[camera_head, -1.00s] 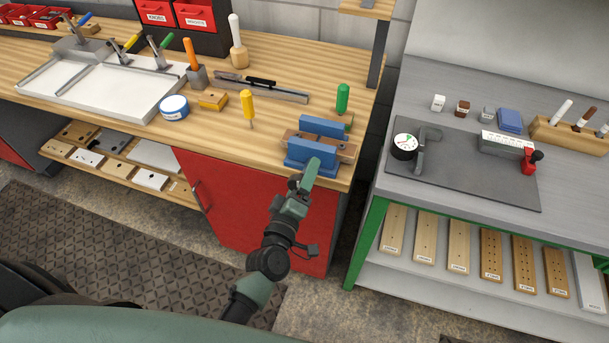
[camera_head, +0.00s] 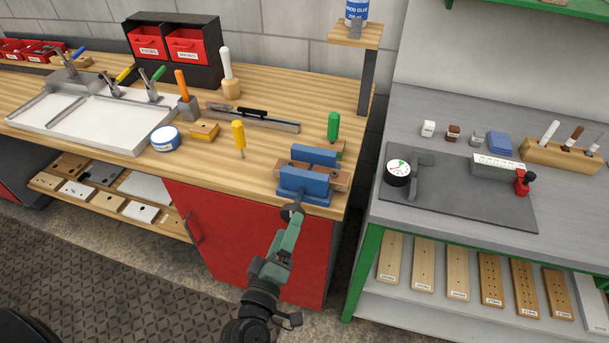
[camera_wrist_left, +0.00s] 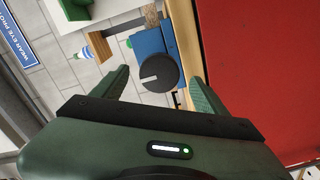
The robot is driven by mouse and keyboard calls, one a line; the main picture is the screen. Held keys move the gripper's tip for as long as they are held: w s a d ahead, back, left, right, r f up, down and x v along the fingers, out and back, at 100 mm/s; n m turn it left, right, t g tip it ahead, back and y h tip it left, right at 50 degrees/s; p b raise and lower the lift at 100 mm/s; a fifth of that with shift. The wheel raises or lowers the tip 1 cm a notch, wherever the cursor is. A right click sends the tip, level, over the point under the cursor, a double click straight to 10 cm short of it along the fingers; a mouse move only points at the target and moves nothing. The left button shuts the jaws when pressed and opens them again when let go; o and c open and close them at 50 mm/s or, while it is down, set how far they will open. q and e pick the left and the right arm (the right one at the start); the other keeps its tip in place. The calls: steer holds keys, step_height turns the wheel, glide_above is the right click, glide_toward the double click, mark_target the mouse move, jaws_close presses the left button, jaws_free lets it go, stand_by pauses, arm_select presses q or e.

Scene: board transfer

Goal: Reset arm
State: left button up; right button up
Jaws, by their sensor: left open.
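My left gripper (camera_head: 291,226) is in front of the red cabinet, just below the blue vise (camera_head: 305,184) at the bench's front edge. In the left wrist view its two green fingers (camera_wrist_left: 157,82) are spread with nothing held between them. The vise's dark round knob (camera_wrist_left: 158,73) shows beyond and between the fingertips, apparently apart from them. A brown wooden board (camera_head: 338,177) sits between the vise's blue jaws. My right gripper is not in view.
The wooden bench holds a green-handled tool (camera_head: 333,127), a yellow-handled tool (camera_head: 238,135), a blue-and-white tin (camera_head: 165,138) and a white tray (camera_head: 90,122). The red cabinet (camera_head: 240,225) stands below. A grey bench (camera_head: 400,225) with a dial gauge (camera_head: 398,172) is at right.

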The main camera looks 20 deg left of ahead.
arm_select(q)
steer(key=s+f+m+g+h, duration=0.1)
steer(key=s+f+m+g, duration=0.25)
steer(key=f, duration=0.75)
steer(key=s+d+f+m+g, duration=0.1)
steer(key=s+f+m+g, duration=0.3)
steer(key=f, duration=0.7)
steer(key=s+f+m+g+h, duration=0.15)
steer(key=s+f, duration=0.35)
steer(key=f, duration=0.6)
steer(key=s+a+f+m+g+y, duration=0.1)
steer(key=s+a+f+m+g, duration=0.1)
steer(key=s+f, duration=0.3)
steer(key=s+a+f+m+g+y, duration=0.1)
steer(key=s+a+f+m+g, duration=0.1)
steer(key=s, duration=0.9)
steer(key=s+a+f+m+g+y, duration=0.1)
steer(key=s+a+f+g, duration=0.3)
steer(key=s+f, duration=0.4)
steer(key=shift+s+a+f+m, duration=0.4)
steer(key=shift+a+f, duration=0.1)
steer(key=shift+a, duration=0.35)
